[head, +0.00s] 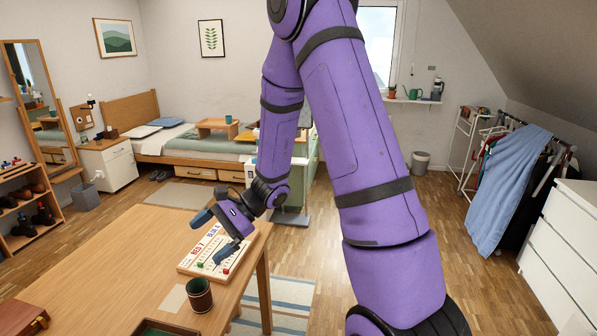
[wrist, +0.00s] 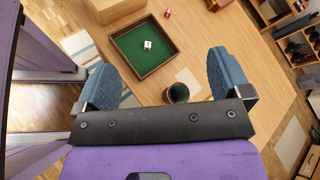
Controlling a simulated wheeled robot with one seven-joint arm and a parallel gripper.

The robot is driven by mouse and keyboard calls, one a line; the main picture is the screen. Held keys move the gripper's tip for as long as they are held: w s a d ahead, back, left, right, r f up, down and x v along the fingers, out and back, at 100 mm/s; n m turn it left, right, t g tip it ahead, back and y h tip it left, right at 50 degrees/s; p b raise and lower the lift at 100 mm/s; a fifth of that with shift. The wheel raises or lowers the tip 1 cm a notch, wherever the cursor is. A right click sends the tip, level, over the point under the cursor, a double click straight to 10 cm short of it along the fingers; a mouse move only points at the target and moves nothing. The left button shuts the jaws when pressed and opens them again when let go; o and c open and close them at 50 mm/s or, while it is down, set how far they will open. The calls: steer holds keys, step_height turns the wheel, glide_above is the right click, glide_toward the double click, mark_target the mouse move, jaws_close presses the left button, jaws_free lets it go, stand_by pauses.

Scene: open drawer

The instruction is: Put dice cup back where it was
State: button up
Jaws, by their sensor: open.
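The dice cup (head: 200,295) is a brown cup with a dark green inside, standing upright on the wooden table. It also shows in the wrist view (wrist: 176,94), between my fingers in the picture but apart from them. A pale square (head: 173,298) lies flat right beside the cup; it shows in the wrist view (wrist: 190,80) too. I cannot tell whether the cup overlaps its edge. My gripper (head: 212,238) is open and empty, above the score board, behind the cup in the head view. Its blue fingers (wrist: 164,82) are wide apart in the wrist view.
A score board (head: 186,264) lies under my gripper. A green-lined tray (wrist: 117,38) holds a white die (wrist: 147,45). A red die (wrist: 167,13) lies beyond it, and a wooden case (head: 18,319) is at the table's left. The table (head: 115,255) is otherwise largely clear.

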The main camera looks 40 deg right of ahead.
steer(key=s+d+r+n+t+h, duration=0.1)
steer(key=s+d+r+n+h, duration=0.1)
steer(key=s+r+n+h, duration=0.4)
steer(key=s+d+r+n+t+h, duration=0.2)
steer(key=s+r+n+h, duration=0.4)
steer(key=s+r, duration=1.1)
steer(key=shift+s+d+n, duration=0.4)
steer(key=shift+d+n, duration=0.4)
steer(key=shift+n, duration=0.4)
steer(key=shift+w, duration=0.1)
